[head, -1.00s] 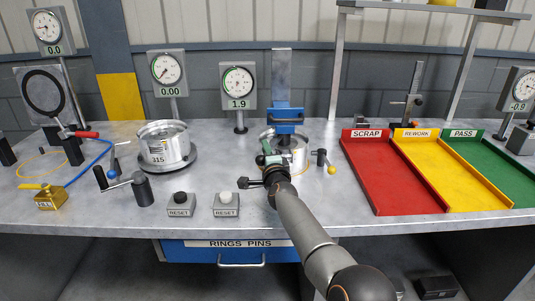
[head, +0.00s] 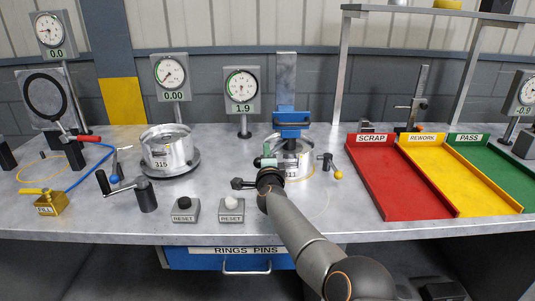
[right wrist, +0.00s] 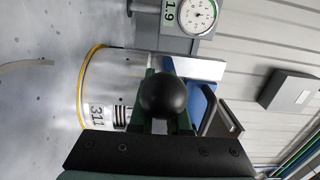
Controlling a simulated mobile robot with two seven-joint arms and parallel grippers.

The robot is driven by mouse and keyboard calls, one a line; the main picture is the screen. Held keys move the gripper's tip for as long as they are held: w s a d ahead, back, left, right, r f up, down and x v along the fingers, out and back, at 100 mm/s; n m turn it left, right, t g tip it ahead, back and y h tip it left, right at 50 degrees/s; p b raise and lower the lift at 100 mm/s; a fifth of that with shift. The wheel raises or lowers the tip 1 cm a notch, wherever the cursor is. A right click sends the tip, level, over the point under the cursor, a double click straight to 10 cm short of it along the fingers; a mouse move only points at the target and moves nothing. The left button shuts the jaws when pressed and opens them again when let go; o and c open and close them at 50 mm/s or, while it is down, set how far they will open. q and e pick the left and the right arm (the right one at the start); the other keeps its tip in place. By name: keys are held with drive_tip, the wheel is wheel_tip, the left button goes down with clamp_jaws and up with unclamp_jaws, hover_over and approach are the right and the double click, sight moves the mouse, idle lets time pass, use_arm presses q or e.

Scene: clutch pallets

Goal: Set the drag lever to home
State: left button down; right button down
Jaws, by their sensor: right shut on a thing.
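A black ball knob (right wrist: 166,97), which looks like the knob of the drag lever, sits between the green fingers of my right gripper in the right wrist view. The lever's shaft is hidden behind the knob and fingers. In the head view my right gripper (head: 267,163) is shut on it, at the left front of the metal cylinder marked 311 (head: 300,163) under the blue clamp (head: 290,118). The cylinder's label also shows in the right wrist view (right wrist: 97,113). The gauge behind it (head: 241,85) reads 1.9. My left gripper is not in view.
A short lever with a yellow ball (head: 338,175) stands right of the cylinder. Two RESET buttons (head: 184,203) (head: 231,202) are at the front. A cylinder marked 315 (head: 168,150) and a crank (head: 146,195) are left; the red SCRAP tray (head: 400,185) is right.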

drive_tip(key=shift+s+a+f, duration=0.15)
drive_tip(key=shift+a+f, duration=0.15)
drive_tip(key=shift+a, duration=0.4)
drive_tip(key=c, duration=0.9)
unclamp_jaws()
drive_tip(key=shift+s, duration=0.1)
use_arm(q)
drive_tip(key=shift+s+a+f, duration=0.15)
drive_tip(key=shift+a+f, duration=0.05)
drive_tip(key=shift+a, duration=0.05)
use_arm(e)
drive_tip(key=shift+r, duration=0.15)
drive_tip(key=shift+d, duration=0.1)
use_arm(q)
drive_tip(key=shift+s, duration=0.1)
use_arm(e)
drive_tip(key=shift+d, duration=0.1)
